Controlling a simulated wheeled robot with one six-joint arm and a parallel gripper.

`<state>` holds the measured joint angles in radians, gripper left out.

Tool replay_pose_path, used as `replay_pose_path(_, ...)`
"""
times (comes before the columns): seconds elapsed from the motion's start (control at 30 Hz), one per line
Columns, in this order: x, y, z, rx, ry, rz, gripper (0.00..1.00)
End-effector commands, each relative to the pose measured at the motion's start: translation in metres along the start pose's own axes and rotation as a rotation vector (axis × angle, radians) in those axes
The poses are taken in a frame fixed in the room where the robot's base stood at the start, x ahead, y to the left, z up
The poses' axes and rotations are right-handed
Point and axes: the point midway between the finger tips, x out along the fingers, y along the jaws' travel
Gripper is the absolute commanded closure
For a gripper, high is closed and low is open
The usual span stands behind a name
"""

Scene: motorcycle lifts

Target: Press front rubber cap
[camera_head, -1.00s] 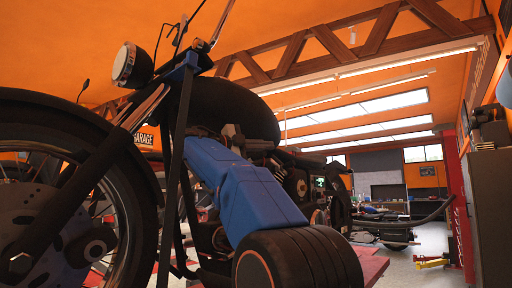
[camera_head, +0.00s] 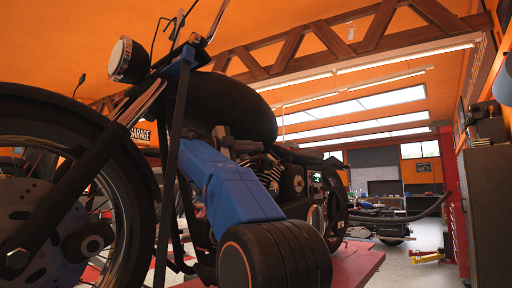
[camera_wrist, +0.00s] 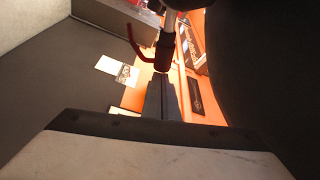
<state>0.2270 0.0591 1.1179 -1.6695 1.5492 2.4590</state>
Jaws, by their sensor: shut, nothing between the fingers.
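In the wrist view, my gripper (camera_wrist: 163,80) is shut and empty, its two grey fingers together and pointing up the picture. Just beyond the fingertips is the end of a dark reddish cylindrical grip (camera_wrist: 163,50), with a curved red lever (camera_wrist: 133,40) beside it. I cannot tell whether the tips touch the grip's end, or whether that end is the front rubber cap. In the head view, a black motorcycle (camera_head: 235,105) with a round headlight (camera_head: 122,60) stands close at the left. My gripper cannot be made out there.
My blue arm link crosses in front of the motorcycle in the head view. A red lift platform (camera_head: 355,262) shows at the lower middle. A grey cabinet (camera_head: 490,210) and red post (camera_head: 453,200) stand at the right. Some floor (camera_head: 415,275) is clear between.

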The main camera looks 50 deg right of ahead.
Motion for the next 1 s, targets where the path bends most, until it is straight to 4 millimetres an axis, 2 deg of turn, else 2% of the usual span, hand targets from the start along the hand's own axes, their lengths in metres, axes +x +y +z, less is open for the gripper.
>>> replay_pose_path(0.2, -0.009, 0.000, 0.027, -0.002, -0.003, -0.001, 1.00)
replay_pose_path(0.57, -0.011, 0.000, 0.030, -0.002, -0.004, -0.002, 1.00)
replay_pose_path(0.77, -0.007, 0.000, 0.019, -0.001, -0.002, -0.002, 1.00)
replay_pose_path(1.0, 0.005, 0.000, -0.014, 0.001, -0.001, -0.001, 1.00)
